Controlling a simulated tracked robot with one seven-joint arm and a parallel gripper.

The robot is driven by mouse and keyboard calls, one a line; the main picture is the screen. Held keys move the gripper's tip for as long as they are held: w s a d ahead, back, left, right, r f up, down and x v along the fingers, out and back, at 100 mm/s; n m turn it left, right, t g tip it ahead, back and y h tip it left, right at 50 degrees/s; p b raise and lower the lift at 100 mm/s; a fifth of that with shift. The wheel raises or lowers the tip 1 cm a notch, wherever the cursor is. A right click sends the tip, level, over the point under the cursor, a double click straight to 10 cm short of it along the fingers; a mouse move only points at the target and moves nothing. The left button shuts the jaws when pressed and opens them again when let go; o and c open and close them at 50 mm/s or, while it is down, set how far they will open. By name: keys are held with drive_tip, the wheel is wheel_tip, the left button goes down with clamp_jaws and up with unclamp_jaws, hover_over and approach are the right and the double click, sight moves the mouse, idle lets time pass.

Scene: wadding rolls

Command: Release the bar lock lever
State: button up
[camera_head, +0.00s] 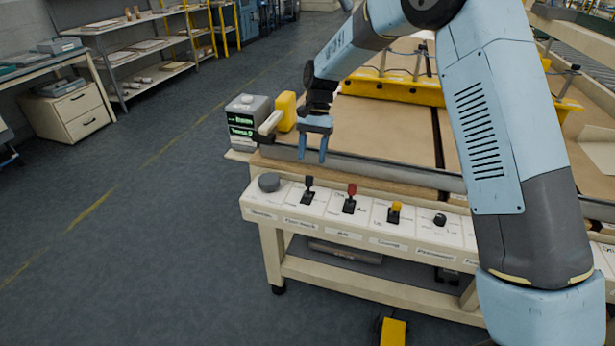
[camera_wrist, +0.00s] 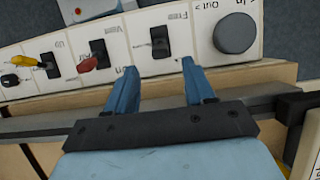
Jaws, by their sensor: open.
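My gripper (camera_head: 313,155) points down, open and empty, over the grey bar near the left end of the bench. In the wrist view its two fingers (camera_wrist: 162,85) are spread apart with nothing between them. A pale handle (camera_head: 270,122) sits beside a yellow block (camera_head: 286,111) at the bar's left end, just left of my gripper and apart from it. It looks like the bar lock lever, but no label on it can be read. The grey bar (camera_head: 375,170) runs along the bench's front edge and also shows in the wrist view (camera_wrist: 60,131).
The front panel carries a round grey knob (camera_head: 269,182), a black lever (camera_head: 309,184), a red lever (camera_head: 351,191) and a yellow lever (camera_head: 395,208). A yellow beam (camera_head: 395,88) crosses the bench farther back.

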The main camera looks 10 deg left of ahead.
sight(309, 175)
drive_tip(key=x, duration=0.7)
drive_tip(key=shift+f, duration=0.25)
drive_tip(key=shift+c, duration=0.4)
drive_tip(key=c, duration=0.9)
drive_tip(key=shift+a+r, duration=0.1)
